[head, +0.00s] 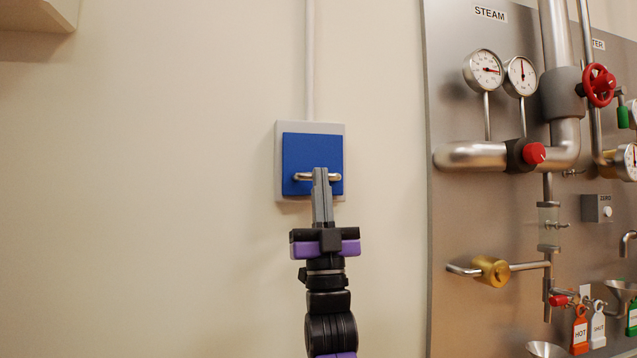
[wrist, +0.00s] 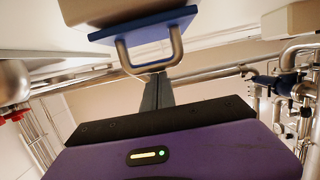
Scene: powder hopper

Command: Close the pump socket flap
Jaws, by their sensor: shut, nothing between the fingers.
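The pump socket flap (head: 312,152) is a square blue plate on the front of a pale wall box (head: 281,190). In the head view it covers most of the box face and looks flat or nearly flat against it. I cannot tell whether a thin gap is left. A metal bar handle (head: 303,177) stands out from its lower part. My gripper (head: 320,171) is shut and empty, with its tips at the middle of the handle. The wrist view shows the flap (wrist: 140,24) from below, with the fingertips (wrist: 157,76) at the handle bar (wrist: 130,66), seemingly touching it.
A pale conduit (head: 310,60) runs up the wall from the box. To the right stands a steel panel (head: 455,230) with gauges, pipes, a red handwheel (head: 599,86) and hanging tags. The wall left of the box is bare. A shelf corner (head: 40,14) shows at top left.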

